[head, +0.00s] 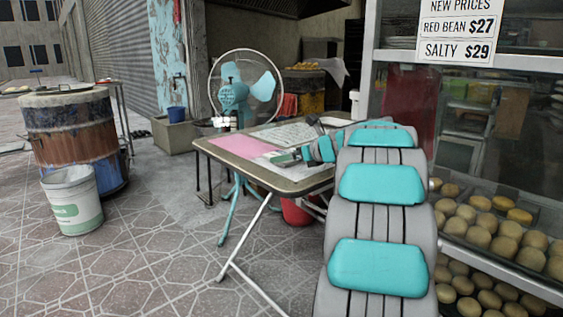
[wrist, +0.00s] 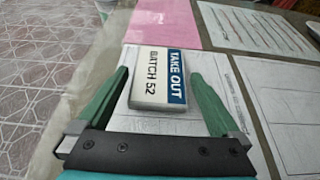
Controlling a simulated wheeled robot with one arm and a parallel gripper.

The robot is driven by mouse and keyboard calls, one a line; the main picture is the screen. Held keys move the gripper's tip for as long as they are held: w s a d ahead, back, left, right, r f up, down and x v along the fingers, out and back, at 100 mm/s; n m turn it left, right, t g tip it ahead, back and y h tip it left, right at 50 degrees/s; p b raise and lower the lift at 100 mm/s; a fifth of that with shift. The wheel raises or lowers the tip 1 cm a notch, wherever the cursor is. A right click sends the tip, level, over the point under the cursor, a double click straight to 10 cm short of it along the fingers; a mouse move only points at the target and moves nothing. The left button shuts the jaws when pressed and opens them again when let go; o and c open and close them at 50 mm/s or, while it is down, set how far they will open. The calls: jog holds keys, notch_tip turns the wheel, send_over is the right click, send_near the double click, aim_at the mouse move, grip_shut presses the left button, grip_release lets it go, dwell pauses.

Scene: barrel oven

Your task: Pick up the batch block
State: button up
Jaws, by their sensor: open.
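The batch block (wrist: 150,78) is a flat white and blue block reading "BATCH 52" and "TAKE OUT". In the wrist view it lies on a white sheet on the table, between the two green fingers of my gripper (wrist: 157,92). The fingers are spread, with a gap showing on each side of the block. In the head view my gripper (head: 290,157) is low over the front part of the folding table (head: 222,157). The block is hard to make out there, small and partly hidden by my gripper and arm.
A pink sheet (head: 240,147) and a printed sheet (head: 287,134) lie on the table. A fan (head: 236,95) stands behind it. A barrel oven (head: 72,140) and a white bucket (head: 72,200) stand at left. A glass case of buns (head: 490,215) is close on the right.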

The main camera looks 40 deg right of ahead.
jog(key=shift+x, duration=0.8)
jog(key=shift+c, duration=0.2)
jog(key=c, duration=1.1)
